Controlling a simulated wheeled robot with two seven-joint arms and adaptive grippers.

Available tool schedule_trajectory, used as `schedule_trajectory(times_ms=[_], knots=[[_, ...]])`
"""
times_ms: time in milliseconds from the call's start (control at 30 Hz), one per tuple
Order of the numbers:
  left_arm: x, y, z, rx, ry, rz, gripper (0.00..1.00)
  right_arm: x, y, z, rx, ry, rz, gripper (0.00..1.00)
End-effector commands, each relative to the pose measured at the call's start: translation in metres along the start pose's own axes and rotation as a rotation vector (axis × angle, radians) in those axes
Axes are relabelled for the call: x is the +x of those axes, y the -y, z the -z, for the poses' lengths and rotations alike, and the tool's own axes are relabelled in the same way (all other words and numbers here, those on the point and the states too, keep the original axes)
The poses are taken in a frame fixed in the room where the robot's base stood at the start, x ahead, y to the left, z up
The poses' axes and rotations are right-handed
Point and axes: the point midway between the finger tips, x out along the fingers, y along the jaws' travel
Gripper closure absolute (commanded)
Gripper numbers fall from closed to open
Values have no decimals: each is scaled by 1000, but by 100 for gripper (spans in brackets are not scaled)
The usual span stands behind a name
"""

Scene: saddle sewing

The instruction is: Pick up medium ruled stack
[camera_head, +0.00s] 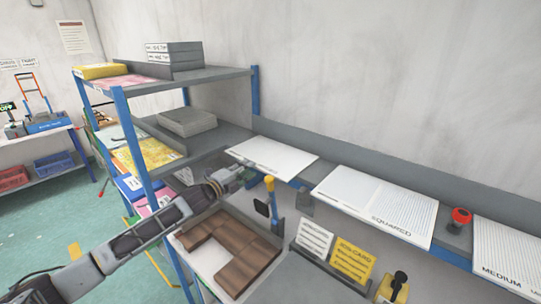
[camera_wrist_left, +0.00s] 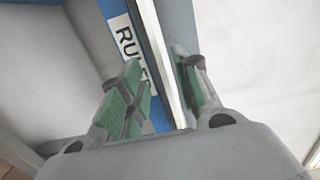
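A white stack marked MEDIUM (camera_head: 505,262), with ruled lines, lies at the right edge of the head view, partly cut off. Another white stack (camera_head: 272,156) lies at the left end of the shelf; no word on it is readable. My left gripper (camera_head: 240,178) is at that stack's near left edge. In the left wrist view my left gripper (camera_wrist_left: 160,95) is open, with green-padded fingers on either side of a thin white edge (camera_wrist_left: 162,60). The left finger looks apart from it; I cannot tell whether the right one touches. My right gripper is not in view.
A blue shelf edge with a label starting RU (camera_wrist_left: 130,40) is close to the fingers. A stack marked SQUARED (camera_head: 375,205) and a red-topped object (camera_head: 460,217) share the shelf. Brown pieces (camera_head: 230,250) and a yellow job card (camera_head: 352,262) are below. A blue-post rack (camera_head: 130,140) stands left.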

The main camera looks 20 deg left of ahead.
Motion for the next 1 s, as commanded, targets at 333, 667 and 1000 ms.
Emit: schedule_trajectory(times_ms=[333,667,1000], knots=[[8,0,0,0,-1,0,68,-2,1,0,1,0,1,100],[8,0,0,0,-1,0,68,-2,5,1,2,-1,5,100],[22,3,-3,0,0,0,68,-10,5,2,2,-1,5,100]])
